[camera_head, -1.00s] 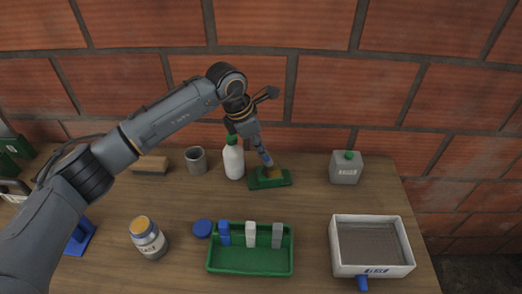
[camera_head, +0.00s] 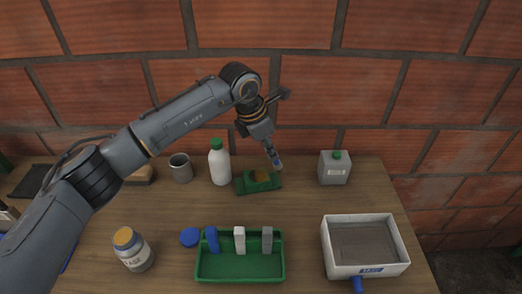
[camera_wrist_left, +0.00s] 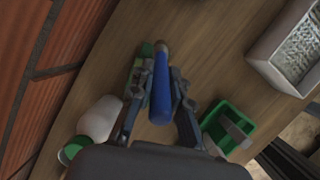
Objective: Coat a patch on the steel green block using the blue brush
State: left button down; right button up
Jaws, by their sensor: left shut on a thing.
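The green block (camera_head: 243,187) lies on the table near the wall, with a brownish-yellow patch (camera_head: 262,175) on top. My left gripper (camera_head: 268,146) is above and slightly right of the block, shut on the blue brush (camera_head: 272,154). The brush points down and slants to the right, its tip at the block's right end. I cannot tell whether the tip touches the block. In the left wrist view the blue handle (camera_wrist_left: 161,88) sits between the fingers and hides part of the green block (camera_wrist_left: 143,67). My right gripper is not in view.
A white bottle (camera_head: 220,167) stands just left of the block, with a grey cup (camera_head: 181,169) beyond it. A grey can (camera_head: 334,170) stands to the right. In front are a green tray (camera_head: 240,277), a blue lid (camera_head: 190,237), a jar (camera_head: 133,251) and a white box (camera_head: 405,240).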

pick_arm(q)
jog(key=shift+d+f, duration=0.1)
jog(key=shift+d, duration=0.55)
jog(key=shift+a+b, duration=0.1)
jog(key=shift+b, duration=0.4)
jog(key=a+b, duration=0.1)
jog(key=a, duration=0.6)
jog(key=shift+a+b, duration=0.2)
jog(key=shift+b, duration=0.15)
jog(key=shift+f, duration=0.1)
notch_tip(320, 180, up, 6)
jog(key=p, duration=0.2)
jog(key=shift+p, duration=0.3)
jog(key=shift+d, duration=0.1)
notch_tip(320, 180, up, 3)
jog(key=shift+r+p, duration=0.1)
jog(key=shift+p, duration=0.55)
